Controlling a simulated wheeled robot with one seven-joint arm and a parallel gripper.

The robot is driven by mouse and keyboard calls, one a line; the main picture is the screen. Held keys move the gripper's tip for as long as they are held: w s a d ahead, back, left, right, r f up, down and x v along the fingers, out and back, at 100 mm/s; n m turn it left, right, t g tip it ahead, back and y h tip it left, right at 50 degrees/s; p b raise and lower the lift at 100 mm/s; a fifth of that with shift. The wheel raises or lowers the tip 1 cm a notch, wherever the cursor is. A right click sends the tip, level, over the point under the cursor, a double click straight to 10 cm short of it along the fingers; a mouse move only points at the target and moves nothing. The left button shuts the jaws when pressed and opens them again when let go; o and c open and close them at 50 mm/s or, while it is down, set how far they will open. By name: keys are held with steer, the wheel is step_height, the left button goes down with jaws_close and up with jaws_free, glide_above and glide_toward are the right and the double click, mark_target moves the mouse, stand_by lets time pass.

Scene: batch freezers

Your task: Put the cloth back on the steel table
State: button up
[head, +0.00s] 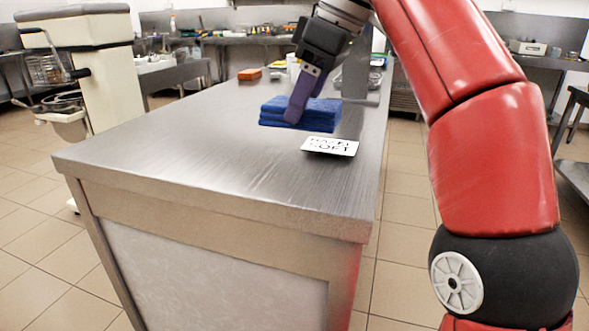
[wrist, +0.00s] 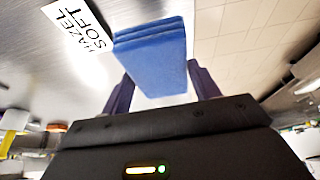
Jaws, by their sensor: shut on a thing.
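The cloth (head: 318,108) is a folded blue stack over the steel table (head: 220,150), a little behind a white card (head: 330,146). My gripper (head: 297,112), with purple fingers, reaches down from above and is shut on the cloth. In the wrist view, the cloth (wrist: 152,58) sits between the two fingers of my gripper (wrist: 158,78), and the card (wrist: 77,28) lettered "HAZEL SOFT" lies beside it. I cannot tell whether the underside of the cloth touches the tabletop. The near finger hides part of the cloth in the head view.
An orange block (head: 250,74) and a grey metal stand (head: 355,78) are farther back on the table. The front of the tabletop is clear. A cream machine (head: 108,90) stands to the left. Tiled floor (head: 400,240) runs along the table's right side.

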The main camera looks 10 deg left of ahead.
steer(key=shift+s+d, duration=0.1)
steer(key=shift+f, duration=0.1)
steer(key=shift+f, duration=0.3)
step_height(320, 180, down, 7)
steer(key=b, duration=0.3)
steer(key=shift+f+b, duration=0.2)
steer(key=shift+b, duration=0.15)
steer(key=shift+f, duration=0.7)
steer(key=o, duration=0.9)
steer(key=shift+f, duration=0.15)
